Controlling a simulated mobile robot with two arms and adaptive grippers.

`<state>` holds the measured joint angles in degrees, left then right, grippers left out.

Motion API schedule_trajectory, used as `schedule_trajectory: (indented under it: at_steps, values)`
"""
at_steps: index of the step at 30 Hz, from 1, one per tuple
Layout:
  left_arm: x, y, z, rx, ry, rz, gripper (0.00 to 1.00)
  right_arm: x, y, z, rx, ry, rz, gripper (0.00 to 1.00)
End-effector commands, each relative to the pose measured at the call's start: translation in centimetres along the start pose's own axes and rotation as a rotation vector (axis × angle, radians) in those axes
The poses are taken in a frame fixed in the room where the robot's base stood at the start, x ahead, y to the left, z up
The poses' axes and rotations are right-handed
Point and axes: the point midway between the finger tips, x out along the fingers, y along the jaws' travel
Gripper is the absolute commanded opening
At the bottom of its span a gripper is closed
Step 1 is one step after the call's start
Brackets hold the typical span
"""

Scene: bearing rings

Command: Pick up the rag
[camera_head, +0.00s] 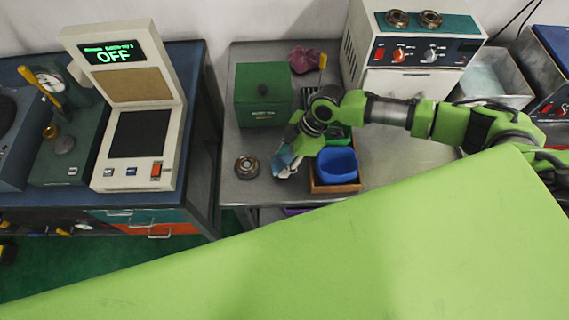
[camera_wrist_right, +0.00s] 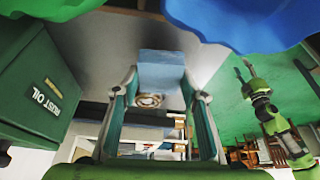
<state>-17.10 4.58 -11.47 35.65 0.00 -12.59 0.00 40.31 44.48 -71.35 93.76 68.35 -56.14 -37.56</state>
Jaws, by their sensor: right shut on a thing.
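My right gripper (camera_head: 284,162) is over the middle table, between the bearing ring and the blue bin. In the wrist view its two teal fingers (camera_wrist_right: 162,78) are shut on a light blue, cloth-like piece (camera_wrist_right: 162,66), which I take for the rag. In the head view the piece shows only as a small blue and white patch by the fingers, partly hidden by the gripper. A crumpled maroon cloth (camera_head: 303,59) lies at the back of the same table, apart from the gripper. My left gripper does not show in the head view.
A green rust oil box (camera_head: 263,95) stands behind the gripper. A bearing ring (camera_head: 248,167) lies to its left. A blue bin (camera_head: 337,164) sits close on its right. A white machine (camera_head: 420,55) stands at the back right.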

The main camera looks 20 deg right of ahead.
Motion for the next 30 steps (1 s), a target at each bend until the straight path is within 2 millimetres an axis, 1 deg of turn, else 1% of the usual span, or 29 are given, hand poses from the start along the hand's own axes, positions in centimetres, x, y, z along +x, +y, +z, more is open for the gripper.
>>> schedule_trajectory:
  at_steps: [1, 3, 10, 12, 15, 21, 24, 30]
  values:
    - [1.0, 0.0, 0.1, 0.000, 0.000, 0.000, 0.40, -0.6, 0.1, -0.2, -0.004, 0.003, 0.005, 0.23]
    - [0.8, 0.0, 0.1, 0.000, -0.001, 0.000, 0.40, -1.9, -1.2, -0.7, -0.004, 0.002, 0.000, 0.23]
    - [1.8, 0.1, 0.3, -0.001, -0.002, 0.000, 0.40, -6.2, -5.1, -2.4, -0.005, 0.002, 0.003, 0.23]
    - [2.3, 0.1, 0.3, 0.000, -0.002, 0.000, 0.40, -6.7, -6.9, -2.6, -0.004, 0.000, -0.001, 0.23]
    - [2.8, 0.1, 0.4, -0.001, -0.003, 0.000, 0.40, -7.6, -9.0, -3.0, -0.004, 0.000, -0.001, 0.23]
    - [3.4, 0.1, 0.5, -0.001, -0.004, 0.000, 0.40, -9.1, -12.1, -3.5, -0.002, 0.001, 0.000, 0.23]
    - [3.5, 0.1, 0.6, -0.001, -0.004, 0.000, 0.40, -9.5, -13.1, -3.7, -0.002, 0.000, 0.000, 0.23]
    - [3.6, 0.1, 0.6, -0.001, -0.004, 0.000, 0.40, -9.9, -13.9, -3.9, 0.000, 0.000, 0.001, 0.23]
